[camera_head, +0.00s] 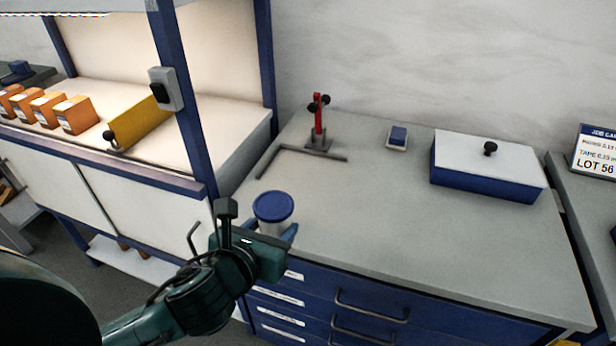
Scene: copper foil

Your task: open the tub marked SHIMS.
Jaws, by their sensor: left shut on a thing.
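A small whitish tub with a round blue lid (273,206) is at the front left of the grey-topped drawer cabinet. The lid is on the tub. No marking on it can be read from here, so I cannot tell whether it says SHIMS. My left gripper (272,234) is shut on the tub, with its fingers around the body below the lid. The gripper hides the tub's lower part, and I cannot tell whether the tub touches the worktop. My right gripper is not in view.
On the grey worktop (400,225) stand a red post on a base (318,125), a dark angled bar (300,153), a small blue block (398,137) and a blue box with a pale knobbed lid (485,165). The worktop's middle and front right are clear. Orange boxes (75,115) stand left.

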